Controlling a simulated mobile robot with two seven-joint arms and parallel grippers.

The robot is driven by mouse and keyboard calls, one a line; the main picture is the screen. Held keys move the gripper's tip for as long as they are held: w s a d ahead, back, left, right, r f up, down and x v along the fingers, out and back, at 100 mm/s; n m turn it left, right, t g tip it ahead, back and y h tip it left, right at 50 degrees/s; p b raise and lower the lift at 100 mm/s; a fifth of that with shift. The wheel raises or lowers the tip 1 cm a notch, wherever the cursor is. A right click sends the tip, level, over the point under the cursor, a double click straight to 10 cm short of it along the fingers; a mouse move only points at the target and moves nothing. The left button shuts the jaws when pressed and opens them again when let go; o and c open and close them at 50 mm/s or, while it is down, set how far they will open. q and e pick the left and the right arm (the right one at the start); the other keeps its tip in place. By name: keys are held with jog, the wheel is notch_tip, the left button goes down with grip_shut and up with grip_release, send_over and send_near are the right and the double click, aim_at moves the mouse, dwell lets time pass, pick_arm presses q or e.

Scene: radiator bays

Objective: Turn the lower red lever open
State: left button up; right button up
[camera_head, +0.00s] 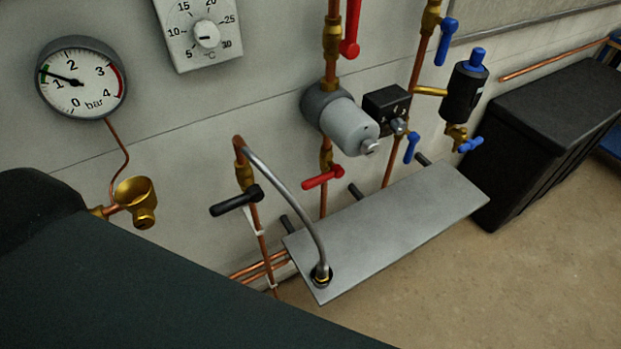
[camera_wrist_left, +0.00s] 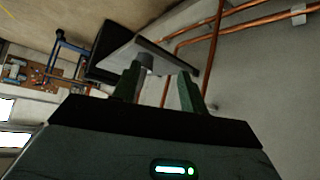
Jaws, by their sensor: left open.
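The lower red lever (camera_head: 322,178) sits on a brass valve under the grey pump, in the middle of the head view. It lies crosswise to the vertical copper pipe, its handle end pointing left and slightly down. The upper red lever (camera_head: 351,28) is above the pump and runs along its pipe. My left gripper shows in the left wrist view (camera_wrist_left: 161,88), with its two dark green fingers apart and nothing between them. The red levers are not visible in that view. My right gripper is in neither view.
A grey metal shelf (camera_head: 400,225) juts out below the lever. A curved hose (camera_head: 290,190) rises from it to a pipe with a black lever (camera_head: 237,201). Blue levers (camera_head: 411,148) are to the right. A black box (camera_head: 550,130) stands beyond the shelf, with open floor in front.

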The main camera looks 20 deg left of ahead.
pick_arm(q)
jog(key=w+d+r+n+t+h+b, duration=0.2)
jog(key=w+n+t+h+b, duration=0.15)
jog(key=w, duration=1.15)
jog(key=n+t+b, duration=0.3)
jog(key=n+t, duration=0.3)
send_near(315, 184)
jog(key=w, duration=0.4)
jog(key=shift+h, duration=0.35)
jog(key=x, duration=0.6)
jog(key=shift+w+d+f, duration=0.15)
jog(key=shift+w+d, duration=0.05)
jog(key=shift+d, duration=0.15)
jog(key=shift+w+d, duration=0.15)
jog(key=shift+w, duration=0.3)
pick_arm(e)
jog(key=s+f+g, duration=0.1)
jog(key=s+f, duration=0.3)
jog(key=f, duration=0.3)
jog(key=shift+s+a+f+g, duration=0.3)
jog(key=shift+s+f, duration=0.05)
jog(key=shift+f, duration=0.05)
pick_arm(q)
grip_shut()
